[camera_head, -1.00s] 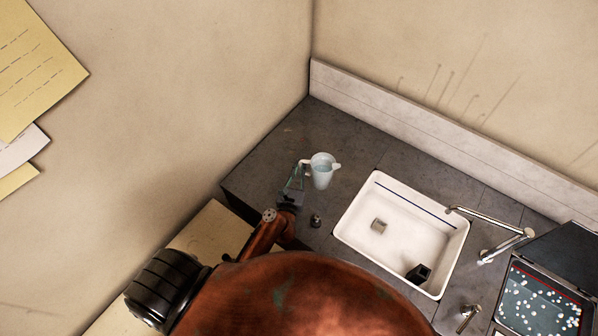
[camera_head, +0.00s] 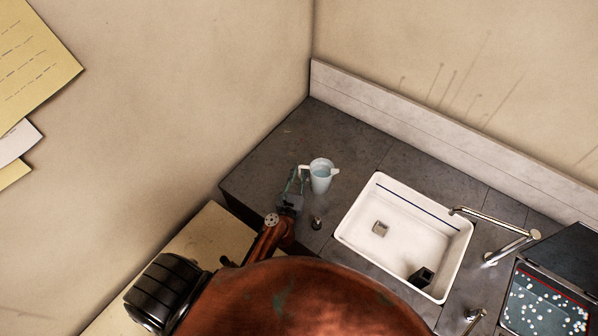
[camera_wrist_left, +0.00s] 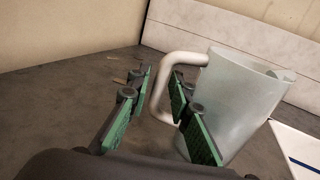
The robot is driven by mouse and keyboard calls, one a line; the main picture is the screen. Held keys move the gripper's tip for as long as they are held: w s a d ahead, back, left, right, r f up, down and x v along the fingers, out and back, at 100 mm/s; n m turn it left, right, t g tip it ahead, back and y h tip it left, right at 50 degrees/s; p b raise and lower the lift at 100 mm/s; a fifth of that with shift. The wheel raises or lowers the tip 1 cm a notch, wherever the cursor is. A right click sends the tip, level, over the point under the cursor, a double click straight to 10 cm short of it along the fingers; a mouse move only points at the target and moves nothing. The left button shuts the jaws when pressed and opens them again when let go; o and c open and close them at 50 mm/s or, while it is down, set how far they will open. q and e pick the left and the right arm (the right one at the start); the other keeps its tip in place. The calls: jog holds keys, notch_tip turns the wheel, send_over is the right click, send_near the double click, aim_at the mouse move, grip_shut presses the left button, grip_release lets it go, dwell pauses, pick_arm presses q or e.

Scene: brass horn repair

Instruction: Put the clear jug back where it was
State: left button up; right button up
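The clear jug (camera_head: 321,178) stands upright on the dark counter, left of the sink, with its handle toward my left gripper. In the left wrist view, the jug (camera_wrist_left: 235,100) fills the right side. My left gripper (camera_head: 296,178) is at the handle. Its green-padded fingers are apart, one on each side of the handle's upright part in the left wrist view (camera_wrist_left: 158,100). I see no clear grip on the handle. The jug's lower part is partly hidden by a finger there. My right gripper is not in view.
A small dark object (camera_head: 317,223) stands on the counter (camera_head: 270,165) near the gripper. The white sink (camera_head: 355,243), with a dark block (camera_head: 421,277) inside, is to the right. A faucet (camera_head: 497,222) and an open case (camera_head: 545,305) are farther right. The counter behind the jug is clear.

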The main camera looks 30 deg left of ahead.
pick_arm(q)
jog(key=shift+o, duration=0.6)
jog(key=shift+r, duration=0.2)
jog(key=b+v, duration=0.1)
jog(key=v, duration=0.4)
jog(key=b+v, duration=0.1)
jog(key=v, duration=0.4)
jog(key=shift+s+f, duration=0.2)
jog(key=shift+s, duration=0.1)
jog(key=shift+v, duration=0.75)
jog(key=shift+d+r, duration=0.1)
jog(key=shift+r, duration=0.05)
